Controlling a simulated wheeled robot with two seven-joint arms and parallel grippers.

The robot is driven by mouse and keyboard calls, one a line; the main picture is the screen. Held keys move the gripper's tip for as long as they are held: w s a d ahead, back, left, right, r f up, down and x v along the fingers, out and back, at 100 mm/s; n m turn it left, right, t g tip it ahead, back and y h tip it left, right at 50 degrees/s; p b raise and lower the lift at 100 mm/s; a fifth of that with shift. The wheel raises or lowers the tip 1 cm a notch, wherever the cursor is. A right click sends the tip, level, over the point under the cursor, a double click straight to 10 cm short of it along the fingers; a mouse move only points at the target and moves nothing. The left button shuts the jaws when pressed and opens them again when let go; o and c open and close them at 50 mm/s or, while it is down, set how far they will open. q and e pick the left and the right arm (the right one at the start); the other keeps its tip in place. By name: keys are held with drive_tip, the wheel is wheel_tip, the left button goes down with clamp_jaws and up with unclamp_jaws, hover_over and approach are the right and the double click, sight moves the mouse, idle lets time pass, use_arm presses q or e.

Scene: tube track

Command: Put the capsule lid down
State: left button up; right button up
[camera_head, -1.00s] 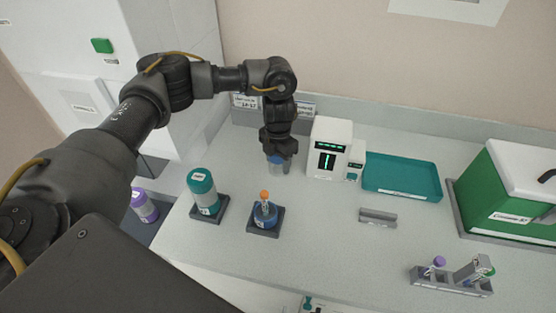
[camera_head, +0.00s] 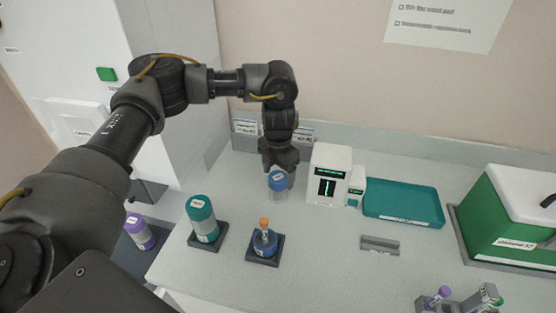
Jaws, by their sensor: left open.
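The capsule lid (camera_head: 279,187), a clear cylinder with a blue top, stands upright on the bench, to the left of the white device. My left gripper (camera_head: 279,169) is open, right above and behind the lid's blue top. Its fingertips are partly hidden, so I cannot tell whether they touch the lid. The blue capsule base (camera_head: 264,243) sits on a dark square pad in front of the lid. An orange-capped tube (camera_head: 264,224) stands upright in the base. My right gripper is out of view.
A teal-capped canister (camera_head: 202,218) stands on another dark pad at the left. The white device (camera_head: 327,175) and a teal tray (camera_head: 403,204) are at the right. A small grey holder (camera_head: 380,245), a tube rack (camera_head: 460,301) and a green box (camera_head: 495,213) stand farther right.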

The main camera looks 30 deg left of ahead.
use_arm(q)
wheel_tip(320, 180, up, 6)
drive_tip(key=shift+r, duration=0.1)
idle(0.5)
